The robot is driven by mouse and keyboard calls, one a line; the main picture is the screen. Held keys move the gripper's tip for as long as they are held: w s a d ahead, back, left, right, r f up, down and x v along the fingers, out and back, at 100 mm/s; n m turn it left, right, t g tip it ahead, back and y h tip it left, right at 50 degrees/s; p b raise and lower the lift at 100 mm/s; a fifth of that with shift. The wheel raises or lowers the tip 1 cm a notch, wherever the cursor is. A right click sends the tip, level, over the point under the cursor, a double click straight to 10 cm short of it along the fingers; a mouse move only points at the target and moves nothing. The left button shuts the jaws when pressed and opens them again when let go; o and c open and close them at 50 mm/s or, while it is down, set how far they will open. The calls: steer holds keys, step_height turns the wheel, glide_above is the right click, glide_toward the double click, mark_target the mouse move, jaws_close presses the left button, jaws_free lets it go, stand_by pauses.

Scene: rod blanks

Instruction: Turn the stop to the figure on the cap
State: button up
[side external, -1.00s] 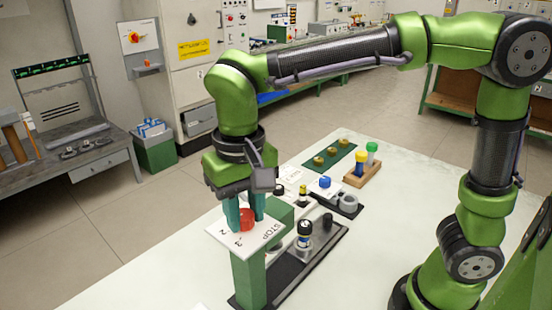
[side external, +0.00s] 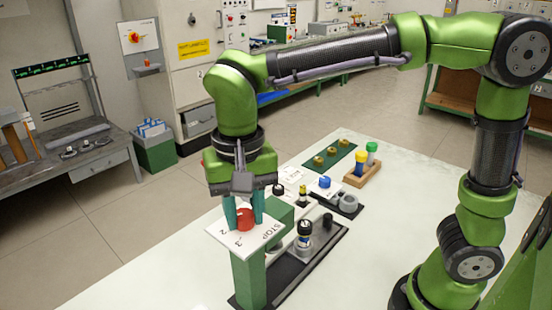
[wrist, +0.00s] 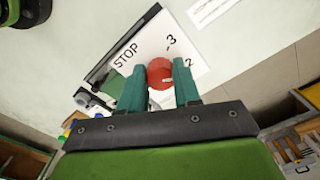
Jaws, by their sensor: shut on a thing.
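The stop is a red round knob (side external: 245,219) on a white plate (side external: 262,236) printed STOP, with figures 2 and 3, on top of a green post. My gripper (side external: 244,217) points down over the plate, its teal fingers on either side of the knob and shut on it. In the wrist view the knob (wrist: 159,72) sits between the fingertips (wrist: 160,90), with a small pale mark on its face; I cannot tell which figure it points to. A dark-capped cylinder (side external: 305,229) stands on the black base behind the post; any figure on its cap is too small to read.
Behind stand a blue knob on a white plate (side external: 324,183), a grey ring (side external: 348,199), a green board with brass pieces (side external: 326,159) and a wooden block with yellow and green pegs (side external: 362,176). The table's front right is clear.

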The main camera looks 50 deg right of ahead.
mark_target(244, 215)
steer(key=o, duration=1.1)
steer(key=shift+c, duration=0.2)
steer(key=shift+r, duration=0.1)
step_height(244, 215, up, 17)
